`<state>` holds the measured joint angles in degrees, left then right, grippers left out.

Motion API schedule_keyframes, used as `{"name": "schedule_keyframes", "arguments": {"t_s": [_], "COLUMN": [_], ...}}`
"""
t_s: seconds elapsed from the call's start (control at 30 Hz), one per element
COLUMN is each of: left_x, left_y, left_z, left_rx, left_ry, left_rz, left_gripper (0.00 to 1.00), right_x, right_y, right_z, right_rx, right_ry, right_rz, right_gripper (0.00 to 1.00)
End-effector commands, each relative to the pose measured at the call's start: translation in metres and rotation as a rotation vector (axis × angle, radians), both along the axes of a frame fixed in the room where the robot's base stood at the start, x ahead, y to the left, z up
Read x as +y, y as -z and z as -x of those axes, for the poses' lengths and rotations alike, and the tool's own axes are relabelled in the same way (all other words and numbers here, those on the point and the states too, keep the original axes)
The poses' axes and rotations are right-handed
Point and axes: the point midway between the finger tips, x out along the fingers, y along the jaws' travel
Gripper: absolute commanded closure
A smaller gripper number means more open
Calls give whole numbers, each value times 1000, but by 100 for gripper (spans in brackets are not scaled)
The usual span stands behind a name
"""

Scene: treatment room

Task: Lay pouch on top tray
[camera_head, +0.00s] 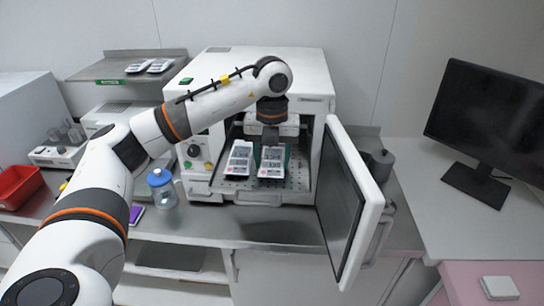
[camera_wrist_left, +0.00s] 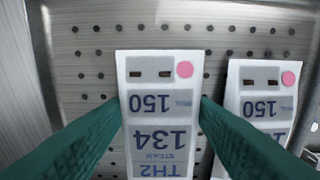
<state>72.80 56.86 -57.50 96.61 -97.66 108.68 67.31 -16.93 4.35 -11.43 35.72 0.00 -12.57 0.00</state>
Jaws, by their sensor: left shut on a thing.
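A white pouch (camera_head: 272,163) with printed labels and a pink dot is between the green fingers of my left gripper (camera_wrist_left: 160,106), which is shut on it. The pouch also shows in the wrist view (camera_wrist_left: 158,145). It is over a perforated metal tray (camera_head: 262,185) inside the open white steriliser; I cannot tell whether it touches the tray. A second similar pouch (camera_head: 240,158) lies on that tray beside it and shows at the right of the wrist view (camera_wrist_left: 262,105). My right gripper is not in view.
The steriliser door (camera_head: 345,205) stands open at the right. A metal shelf (camera_head: 110,68) with a green label holds two more pouches (camera_head: 150,66). A blue-capped jar (camera_head: 162,190) and red bin (camera_head: 15,186) stand left; a monitor (camera_head: 490,115) stands right.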

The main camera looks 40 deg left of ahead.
Motion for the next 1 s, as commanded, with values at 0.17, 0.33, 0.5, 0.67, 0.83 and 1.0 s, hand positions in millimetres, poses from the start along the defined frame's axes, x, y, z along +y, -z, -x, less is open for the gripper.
{"name": "schedule_keyframes", "arguments": {"t_s": [0.17, 0.33, 0.5, 0.67, 0.83, 1.0], "left_x": [0, 0, 0, 0, 0, 0], "left_y": [2, 2, -4, -30, -72, -100], "left_z": [0, 0, -1, -1, -1, 0], "left_rx": [0, 0, -1, -7, -7, -4], "left_ry": [0, 0, 0, 0, 0, -1], "left_rz": [0, 0, 0, 2, -1, 0], "left_gripper": [39, 39, 39, 39, 39, 39], "right_x": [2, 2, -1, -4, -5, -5], "right_y": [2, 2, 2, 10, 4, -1], "right_z": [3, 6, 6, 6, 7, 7], "right_rx": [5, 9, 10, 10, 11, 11], "right_ry": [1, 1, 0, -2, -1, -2], "right_rz": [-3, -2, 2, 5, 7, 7], "right_gripper": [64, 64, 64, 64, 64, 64]}}
